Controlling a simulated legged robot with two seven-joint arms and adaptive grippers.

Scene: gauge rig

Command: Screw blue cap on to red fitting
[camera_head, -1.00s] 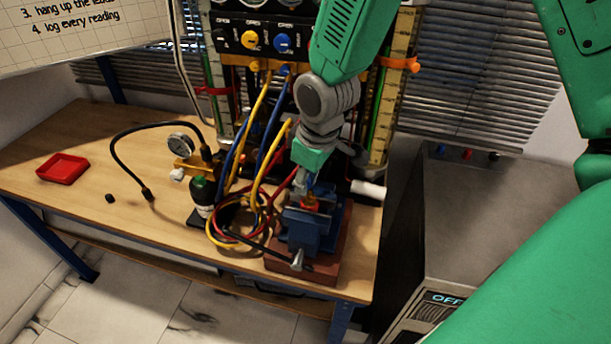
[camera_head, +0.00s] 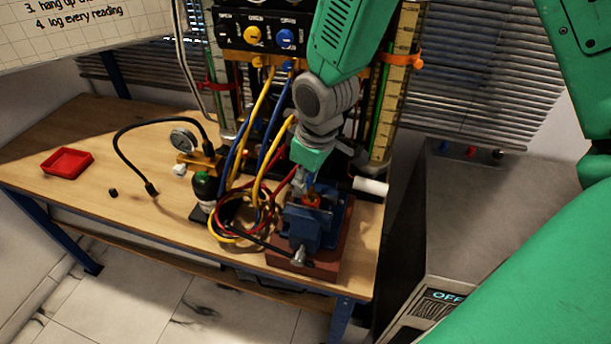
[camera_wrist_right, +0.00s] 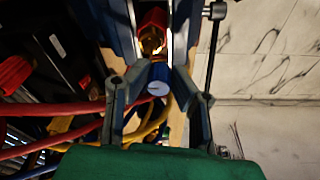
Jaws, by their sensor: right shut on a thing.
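The red fitting (camera_head: 312,200) stands in the jaws of the blue vise (camera_head: 303,226) at the front right of the bench. In the right wrist view the red fitting (camera_wrist_right: 153,20) shows a brass threaded end facing the gripper. My right gripper (camera_head: 304,184) reaches down from above, just over the vise. In the wrist view its fingers (camera_wrist_right: 159,78) are shut on the blue cap (camera_wrist_right: 158,88). The cap is close to the brass end; I cannot tell whether they touch. My left gripper is not in view.
Looped hoses (camera_head: 242,222) lie left of the vise. A pressure gauge (camera_head: 182,139), a dark bottle (camera_head: 205,188) and a red tray (camera_head: 67,162) stand farther left. The gauge panel (camera_head: 262,38) rises behind. A grey cabinet (camera_head: 470,215) stands right; the bench's front left is mostly clear.

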